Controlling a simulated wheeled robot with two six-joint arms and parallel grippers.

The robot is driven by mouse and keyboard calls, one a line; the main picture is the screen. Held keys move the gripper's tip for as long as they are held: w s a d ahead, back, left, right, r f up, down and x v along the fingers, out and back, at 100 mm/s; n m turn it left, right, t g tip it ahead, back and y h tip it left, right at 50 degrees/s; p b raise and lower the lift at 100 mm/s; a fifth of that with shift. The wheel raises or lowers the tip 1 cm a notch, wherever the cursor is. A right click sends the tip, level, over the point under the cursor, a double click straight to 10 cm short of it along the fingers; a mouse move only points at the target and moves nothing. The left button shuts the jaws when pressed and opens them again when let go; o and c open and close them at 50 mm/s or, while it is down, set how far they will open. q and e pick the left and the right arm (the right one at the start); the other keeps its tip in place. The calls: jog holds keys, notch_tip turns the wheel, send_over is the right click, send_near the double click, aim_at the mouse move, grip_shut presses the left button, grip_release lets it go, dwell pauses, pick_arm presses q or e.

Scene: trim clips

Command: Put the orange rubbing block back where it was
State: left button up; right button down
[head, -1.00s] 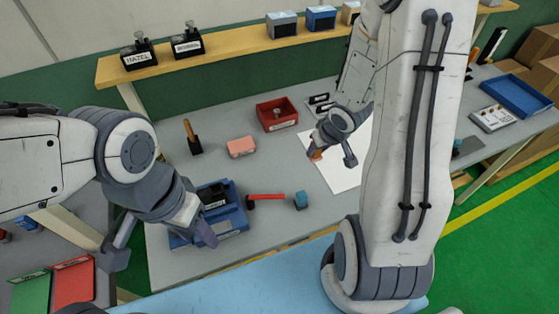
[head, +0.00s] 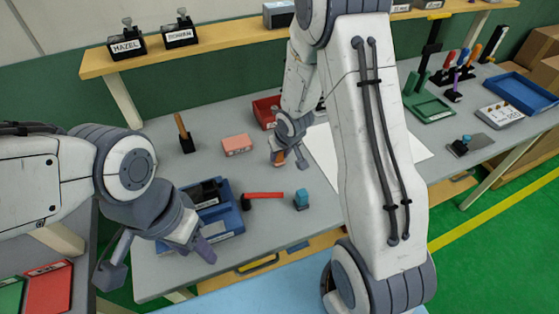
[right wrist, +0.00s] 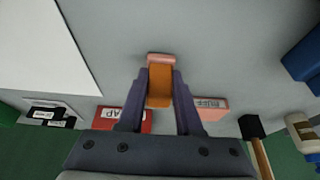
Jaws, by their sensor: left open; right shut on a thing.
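The orange rubbing block (right wrist: 160,88) is between the fingers of my right gripper (right wrist: 160,100), which is shut on it. A paler, salmon-coloured end (right wrist: 161,58) shows beyond the fingertips. In the head view my right gripper (head: 290,160) is over the grey bench, just left of the white sheet and in front of the red bin. Only a little of the orange block (head: 279,157) shows there. I cannot tell whether it touches the bench. My left gripper (head: 158,260) is open and empty, at the bench's front left, near the blue tray.
A pink block (head: 237,144) and an upright wooden-handled tool (head: 184,135) stand left of my right gripper. The red bin (head: 265,110) is behind it. A blue tray (head: 222,235), red-handled hammer (head: 263,195) and small blue block (head: 301,200) are nearer. The white sheet (head: 322,150) lies right.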

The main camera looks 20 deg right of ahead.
jog(key=shift+f, duration=0.2)
jog(key=shift+f, duration=0.2)
jog(key=c, duration=0.6)
grip_release()
